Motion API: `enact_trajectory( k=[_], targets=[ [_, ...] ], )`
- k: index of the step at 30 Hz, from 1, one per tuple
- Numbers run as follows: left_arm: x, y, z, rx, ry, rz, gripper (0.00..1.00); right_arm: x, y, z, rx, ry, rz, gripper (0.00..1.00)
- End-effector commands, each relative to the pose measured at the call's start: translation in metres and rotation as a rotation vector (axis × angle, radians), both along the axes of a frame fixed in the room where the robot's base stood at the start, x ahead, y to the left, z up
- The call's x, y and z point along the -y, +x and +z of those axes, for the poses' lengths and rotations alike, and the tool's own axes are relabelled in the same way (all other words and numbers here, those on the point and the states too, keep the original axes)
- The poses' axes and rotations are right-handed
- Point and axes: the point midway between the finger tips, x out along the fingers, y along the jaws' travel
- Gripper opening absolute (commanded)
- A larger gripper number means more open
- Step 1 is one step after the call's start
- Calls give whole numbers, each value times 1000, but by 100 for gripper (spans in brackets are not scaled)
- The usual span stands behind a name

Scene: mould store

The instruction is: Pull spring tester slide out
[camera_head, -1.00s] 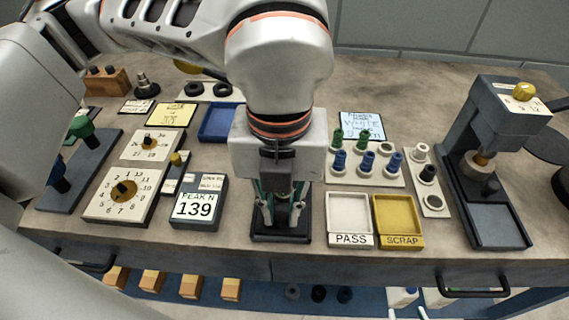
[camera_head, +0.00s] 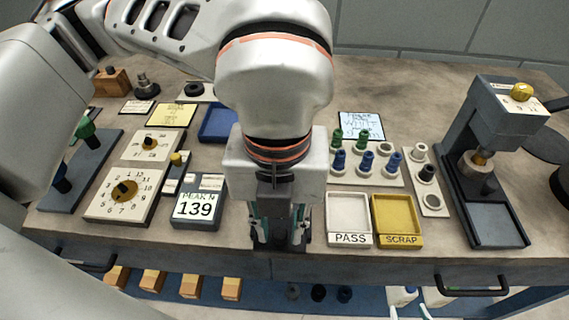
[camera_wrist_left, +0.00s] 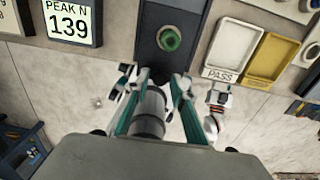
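My left gripper (camera_head: 279,240) points down over the bench's front edge. In the left wrist view its fingers (camera_wrist_left: 158,80) are spread at the bed's near end, on either side of a grey cylinder (camera_wrist_left: 150,112). A gap shows between the cylinder and the right-hand finger. The exact contact with the slide is hidden.
The PASS tray (camera_head: 348,215) and yellow SCRAP tray (camera_head: 398,217) stand close to the right. Dial plates (camera_head: 122,192) are to the left. A rack of green and blue springs (camera_head: 362,167) and a dark press (camera_head: 490,160) stand further right. Drawer handles (camera_head: 472,288) project from the front.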

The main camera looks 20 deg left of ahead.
Motion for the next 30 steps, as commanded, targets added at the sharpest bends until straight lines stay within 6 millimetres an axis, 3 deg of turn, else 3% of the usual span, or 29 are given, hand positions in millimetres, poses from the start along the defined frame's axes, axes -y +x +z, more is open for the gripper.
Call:
enact_trajectory(
  k=[1, 3, 16, 30],
  targets=[
    [0, 0, 0, 0, 0, 1, 40, 0, -1, -1, -2, 1, -1, 40],
    [0, 0, 0, 0, 0, 1, 56, -1, -2, -1, -5, 2, -2, 40],
    [0, 1, 4, 2, 0, 2, 56, -1, 0, 2, 1, 4, -2, 40],
    [0, 1, 37, 4, -1, 2, 56, -1, 11, 29, 34, 3, -3, 40]
  ],
)
